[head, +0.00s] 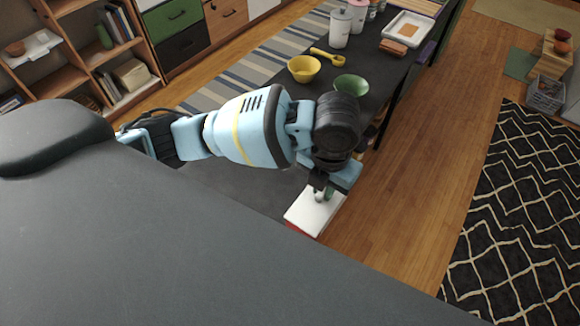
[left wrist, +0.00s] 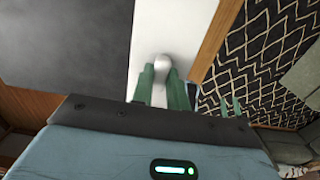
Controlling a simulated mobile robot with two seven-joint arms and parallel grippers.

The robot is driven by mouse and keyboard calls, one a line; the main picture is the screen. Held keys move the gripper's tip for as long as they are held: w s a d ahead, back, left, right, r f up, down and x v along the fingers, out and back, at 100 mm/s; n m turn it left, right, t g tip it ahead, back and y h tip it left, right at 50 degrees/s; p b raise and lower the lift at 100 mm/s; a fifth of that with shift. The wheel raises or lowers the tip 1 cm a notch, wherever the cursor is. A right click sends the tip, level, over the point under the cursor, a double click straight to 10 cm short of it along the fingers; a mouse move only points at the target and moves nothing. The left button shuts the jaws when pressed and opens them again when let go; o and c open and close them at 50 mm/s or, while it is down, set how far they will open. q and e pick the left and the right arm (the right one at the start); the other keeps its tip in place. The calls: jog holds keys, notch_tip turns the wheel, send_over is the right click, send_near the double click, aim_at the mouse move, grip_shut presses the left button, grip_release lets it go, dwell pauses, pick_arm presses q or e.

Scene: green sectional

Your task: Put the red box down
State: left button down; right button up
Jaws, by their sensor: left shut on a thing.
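The red box (head: 313,213) has a white top, and a thin strip of its red side shows at its lower left in the head view. My left gripper (head: 323,194) points down onto its top. In the left wrist view the green fingers of the left gripper (left wrist: 162,76) are closed about a round silver knob (left wrist: 162,62) on the box's white top (left wrist: 172,25). The box is at the edge of the dark table; I cannot tell whether it touches the tabletop. My right gripper is not in view.
On the dark table (head: 262,181) beyond my left arm are a green bowl (head: 351,86), a yellow bowl (head: 304,69), a yellow spoon (head: 328,54), canisters (head: 340,28) and a white tray (head: 409,30). Bare wooden floor (head: 420,180) and a patterned rug (head: 530,210) lie to the right.

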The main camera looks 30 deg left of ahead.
pick_arm(q)
jog(key=shift+a, duration=0.15)
jog(key=w+a+f, duration=0.1)
jog(key=w+a, duration=0.6)
jog(key=a, duration=0.5)
jog(key=shift+w, duration=0.4)
jog(key=shift+a+f, duration=0.1)
jog(key=shift+a, duration=0.05)
jog(key=f, duration=0.2)
jog(key=a+f, duration=0.1)
jog(key=shift+w+f, duration=0.3)
jog(key=shift+w, duration=0.05)
jog(key=shift+f, duration=0.2)
jog(key=c, duration=1.4)
grip_release()
